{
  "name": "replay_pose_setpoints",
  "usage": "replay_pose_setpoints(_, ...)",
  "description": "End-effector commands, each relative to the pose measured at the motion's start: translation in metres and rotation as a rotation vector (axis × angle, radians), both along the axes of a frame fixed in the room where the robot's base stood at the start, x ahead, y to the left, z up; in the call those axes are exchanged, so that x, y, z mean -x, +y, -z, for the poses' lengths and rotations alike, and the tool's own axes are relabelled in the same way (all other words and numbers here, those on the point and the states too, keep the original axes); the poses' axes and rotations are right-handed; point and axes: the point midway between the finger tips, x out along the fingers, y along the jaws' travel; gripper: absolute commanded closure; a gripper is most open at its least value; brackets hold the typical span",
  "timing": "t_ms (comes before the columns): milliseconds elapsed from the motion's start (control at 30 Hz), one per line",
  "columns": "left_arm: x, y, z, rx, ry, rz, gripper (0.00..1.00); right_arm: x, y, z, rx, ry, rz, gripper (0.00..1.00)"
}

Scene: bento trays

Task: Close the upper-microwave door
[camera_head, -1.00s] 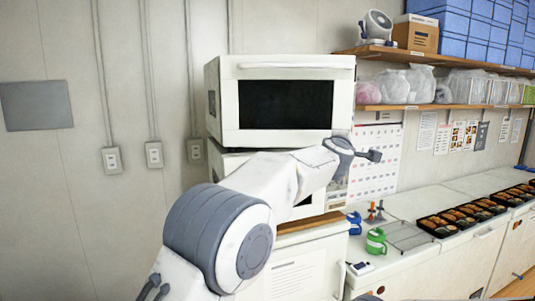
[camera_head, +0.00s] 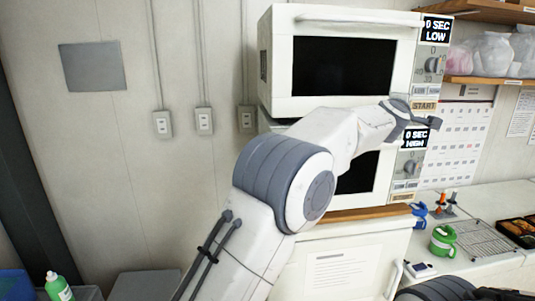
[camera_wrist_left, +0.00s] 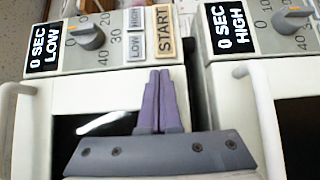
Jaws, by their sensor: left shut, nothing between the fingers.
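The upper microwave (camera_head: 264,62) stands on the lower one in the head view. Its white door (camera_head: 345,108), with a dark window and a handle (camera_head: 360,22) along the top, looks level with the control panel (camera_head: 434,62); I cannot tell whether a small gap remains. My left gripper (camera_head: 436,122) is in front of the lower right part of the upper microwave, pointing right. In the left wrist view its fingers (camera_wrist_left: 160,82) are together and empty, over the door near the START button. Contact cannot be told.
The lower microwave (camera_head: 358,196) sits directly below, partly behind my left arm; its handle (camera_wrist_left: 262,105) is close in the left wrist view. A shelf (camera_head: 495,82) is at the right.

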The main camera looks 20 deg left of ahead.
Motion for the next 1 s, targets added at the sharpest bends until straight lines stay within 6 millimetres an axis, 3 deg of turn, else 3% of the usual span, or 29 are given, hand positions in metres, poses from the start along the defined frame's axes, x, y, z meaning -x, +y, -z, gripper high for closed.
replay_pose_setpoints(667,0.000,0.005,-0.001,0.000,-0.004,-0.012,1.00,0.000,0.000,0.001,0.000,0.000,0.000,0.50)
replay_pose_setpoints(867,0.022,-0.013,-0.002,0.001,-0.003,-0.001,1.00,0.000,0.000,0.003,0.000,0.000,0.001,0.50)
replay_pose_setpoints(1000,0.052,-0.032,-0.001,0.001,-0.004,0.005,1.00,0.000,0.000,0.012,0.000,0.000,0.001,0.50)
